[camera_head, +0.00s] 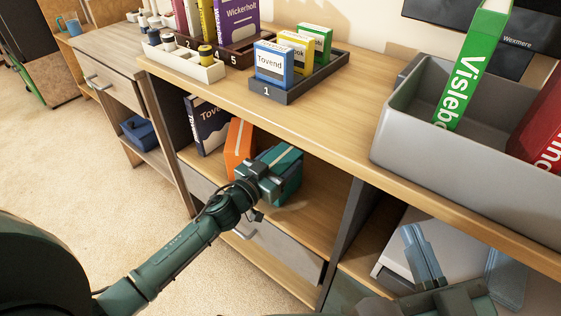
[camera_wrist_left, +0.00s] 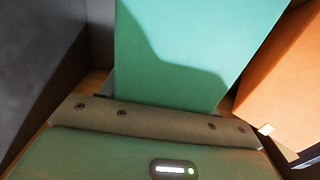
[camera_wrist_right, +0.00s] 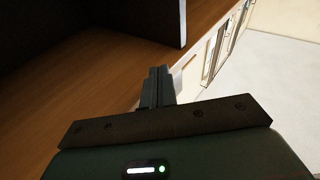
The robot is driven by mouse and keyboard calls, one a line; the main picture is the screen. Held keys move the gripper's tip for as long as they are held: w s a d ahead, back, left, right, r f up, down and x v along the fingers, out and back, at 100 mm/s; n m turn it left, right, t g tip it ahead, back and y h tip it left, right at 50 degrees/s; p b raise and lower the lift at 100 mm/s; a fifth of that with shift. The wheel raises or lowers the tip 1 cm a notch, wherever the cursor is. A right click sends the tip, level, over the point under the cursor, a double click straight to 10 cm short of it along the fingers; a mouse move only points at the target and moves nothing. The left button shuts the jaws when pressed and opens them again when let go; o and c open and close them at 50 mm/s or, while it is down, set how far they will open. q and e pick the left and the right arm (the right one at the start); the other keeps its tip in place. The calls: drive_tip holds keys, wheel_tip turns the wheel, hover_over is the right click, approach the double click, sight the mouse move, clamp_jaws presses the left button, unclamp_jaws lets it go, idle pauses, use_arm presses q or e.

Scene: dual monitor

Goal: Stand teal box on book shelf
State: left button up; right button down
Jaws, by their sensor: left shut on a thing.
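My left gripper (camera_head: 272,176) is shut on the teal box (camera_head: 288,172), inside the open shelf compartment under the counter. The box looks upright or nearly so; the gripper hides much of it, and I cannot tell whether its base touches the shelf board (camera_head: 315,205). In the left wrist view the teal box (camera_wrist_left: 195,50) fills the upper middle, in front of the gripper. My right gripper (camera_head: 422,255) is at the lower right of the head view, near a lower compartment. Its fingers (camera_wrist_right: 156,88) are together and empty in the right wrist view.
An orange box (camera_head: 238,147) stands left of the teal box, beside a dark blue book (camera_head: 207,125). A divider (camera_head: 342,240) bounds the compartment at right. Above, the counter carries a grey bin (camera_head: 400,135) and a dark tray (camera_head: 318,77) of small boxes.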

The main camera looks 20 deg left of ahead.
use_arm(q)
drive_tip(key=o, duration=1.2)
drive_tip(key=shift+f, duration=0.1)
drive_tip(key=shift+r, duration=0.2)
drive_tip(key=p+v, duration=0.3)
drive_tip(key=v, duration=0.9)
